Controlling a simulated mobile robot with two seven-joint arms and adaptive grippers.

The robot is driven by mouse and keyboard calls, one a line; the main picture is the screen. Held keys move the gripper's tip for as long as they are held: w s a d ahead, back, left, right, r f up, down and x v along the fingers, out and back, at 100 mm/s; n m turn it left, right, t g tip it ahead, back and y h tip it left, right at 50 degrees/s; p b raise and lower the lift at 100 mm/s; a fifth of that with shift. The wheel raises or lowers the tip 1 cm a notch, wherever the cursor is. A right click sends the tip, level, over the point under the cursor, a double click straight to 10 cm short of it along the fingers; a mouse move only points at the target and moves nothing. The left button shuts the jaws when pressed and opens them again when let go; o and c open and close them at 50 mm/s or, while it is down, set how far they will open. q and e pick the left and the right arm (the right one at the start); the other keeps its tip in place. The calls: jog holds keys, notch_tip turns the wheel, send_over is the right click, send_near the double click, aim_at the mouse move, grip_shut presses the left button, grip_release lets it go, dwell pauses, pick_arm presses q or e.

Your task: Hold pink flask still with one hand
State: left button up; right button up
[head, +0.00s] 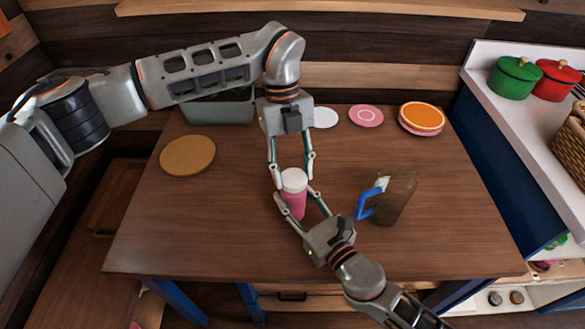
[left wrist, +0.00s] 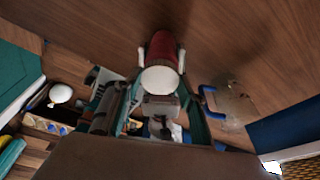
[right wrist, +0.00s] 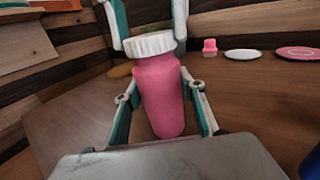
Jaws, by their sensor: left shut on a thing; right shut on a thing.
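The pink flask (head: 294,205) with a white ribbed cap (head: 293,180) is roughly upright over the front middle of the wooden table. My left gripper (head: 291,176) reaches down from above and is shut on the cap. My right gripper (head: 294,199) comes in from the front and is shut on the pink body. In the right wrist view the body (right wrist: 160,95) sits between my right fingers, with the left fingers at the cap (right wrist: 150,44). In the left wrist view the cap (left wrist: 160,80) faces the camera. I cannot tell whether the flask's base touches the table.
A brownish see-through pitcher (head: 397,197) with a blue handle stands close on the right. A round tan board (head: 188,155) lies left. White (head: 325,117), pink (head: 366,115) and orange (head: 422,116) round pieces lie at the back. A grey bin (head: 215,112) stands back left.

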pick_arm(q)
jog(key=shift+f, duration=0.35)
pick_arm(e)
grip_shut()
pick_arm(q)
jog(key=m+y, duration=0.1)
jog(key=m, duration=0.3)
jog(key=shift+d, duration=0.2)
jog(key=m, duration=0.3)
jog(key=m+y, duration=0.1)
jog(key=m, duration=0.1)
jog(key=shift+d+m+y, duration=0.15)
jog(key=shift+m+y, duration=0.15)
jog(key=shift+m, duration=0.1)
jog(key=m, duration=0.3)
jog(key=m+t+y, duration=0.1)
jog(key=m, duration=0.2)
jog(key=shift+s+d+t, duration=0.1)
jog(key=shift+s+t, duration=0.1)
jog(key=shift+t, duration=0.1)
jog(key=m+t, duration=0.1)
jog(key=m, duration=0.4)
jog(key=shift+s+m+y, duration=0.1)
jog(key=shift+m+y, duration=0.2)
jog(key=o, duration=0.8)
